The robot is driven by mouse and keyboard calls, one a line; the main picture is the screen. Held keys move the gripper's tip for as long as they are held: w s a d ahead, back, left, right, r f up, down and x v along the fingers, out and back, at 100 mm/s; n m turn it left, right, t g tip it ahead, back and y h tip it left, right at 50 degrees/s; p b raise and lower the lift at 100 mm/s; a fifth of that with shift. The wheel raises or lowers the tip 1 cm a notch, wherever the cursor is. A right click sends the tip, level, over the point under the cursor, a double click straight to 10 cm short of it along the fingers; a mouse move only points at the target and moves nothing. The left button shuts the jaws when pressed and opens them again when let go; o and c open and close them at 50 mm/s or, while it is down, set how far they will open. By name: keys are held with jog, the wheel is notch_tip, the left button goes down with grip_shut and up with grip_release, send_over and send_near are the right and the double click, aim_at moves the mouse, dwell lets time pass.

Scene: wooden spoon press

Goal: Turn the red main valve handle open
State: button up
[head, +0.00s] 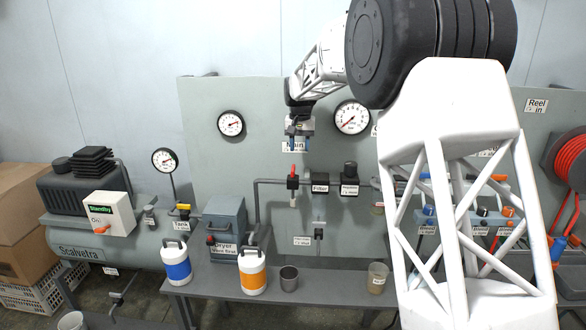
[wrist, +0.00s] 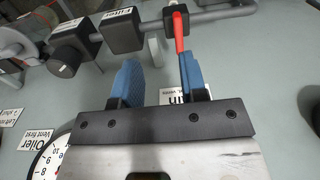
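The red main valve handle (head: 293,172) stands upright on a dark valve body on the grey panel, below the "Main" label (head: 287,147). It also shows in the wrist view as a red lever (wrist: 180,34). My gripper (head: 299,146) hangs just above the handle, pointing down, in front of the label. In the wrist view my gripper's (wrist: 158,68) two blue fingers are apart, with nothing between them. The handle's free end overlaps the tip of the right finger there; I cannot tell if they touch.
A grey pipe (head: 266,182) runs from the valve to the filter block (head: 320,183) and the neighbouring block (head: 350,180). Gauges (head: 231,123) (head: 351,117) flank the gripper. Below, the bench holds a dryer (head: 225,224), blue and orange canisters (head: 175,264) (head: 252,272) and a cup (head: 289,278).

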aim_at(293, 167)
jog(key=w+a+f, duration=0.2)
jog(key=w, duration=0.1)
jog(key=shift+a, duration=0.25)
jog(key=shift+f, duration=0.1)
jog(key=shift+f, duration=3.85)
jog(key=shift+c, duration=0.4)
grip_shut()
